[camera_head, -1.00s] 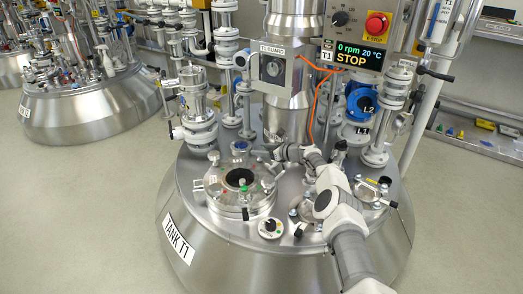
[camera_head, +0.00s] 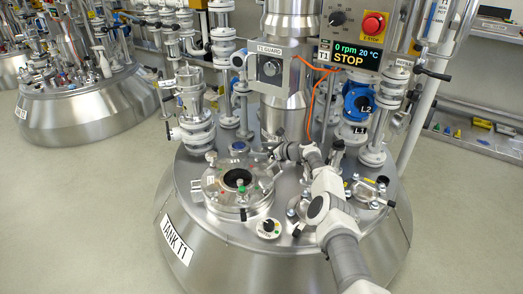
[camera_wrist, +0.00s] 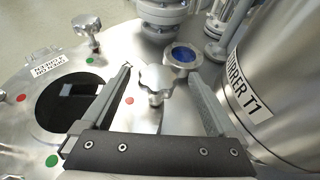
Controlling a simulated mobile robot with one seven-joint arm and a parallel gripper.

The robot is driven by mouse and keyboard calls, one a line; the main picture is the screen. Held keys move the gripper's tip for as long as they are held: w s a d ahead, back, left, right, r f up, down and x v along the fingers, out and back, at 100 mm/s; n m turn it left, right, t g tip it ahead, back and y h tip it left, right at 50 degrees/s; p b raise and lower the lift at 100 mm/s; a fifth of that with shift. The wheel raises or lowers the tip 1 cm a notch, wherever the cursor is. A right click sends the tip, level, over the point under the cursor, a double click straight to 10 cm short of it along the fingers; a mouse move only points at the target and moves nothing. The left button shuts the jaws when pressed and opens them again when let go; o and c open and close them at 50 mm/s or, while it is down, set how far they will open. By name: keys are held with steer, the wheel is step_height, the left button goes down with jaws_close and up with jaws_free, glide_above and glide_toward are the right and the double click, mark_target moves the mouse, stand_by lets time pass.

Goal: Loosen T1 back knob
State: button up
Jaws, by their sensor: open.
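The back knob (camera_wrist: 157,81) is a silver star-shaped knob on the T1 hatch, with a red dot beside it. In the wrist view it stands between the two spread fingers of my gripper (camera_wrist: 162,74), with a gap on each side. I cannot tell how far below the fingertips it is. The round hatch (camera_head: 238,181) with its dark opening sits on top of tank T1 (camera_head: 215,240). In the head view my gripper (camera_head: 268,151) is at the hatch's far right side, and the back knob is not clear there.
A second star knob (camera_wrist: 88,30) stands by a green dot at the hatch's left. A blue sight glass (camera_wrist: 184,54) lies just behind the back knob. The stirrer column (camera_wrist: 275,100) rises close to my right finger.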

steer(key=shift+a, duration=0.1)
steer(key=d+r+p, duration=0.1)
steer(key=p, duration=0.3)
steer(key=shift+s, duration=0.4)
steer(key=p+v, duration=0.5)
steer(key=p, duration=0.4)
steer(key=p+v, duration=0.7)
steer(key=v, duration=0.4)
steer(key=shift+f, duration=0.3)
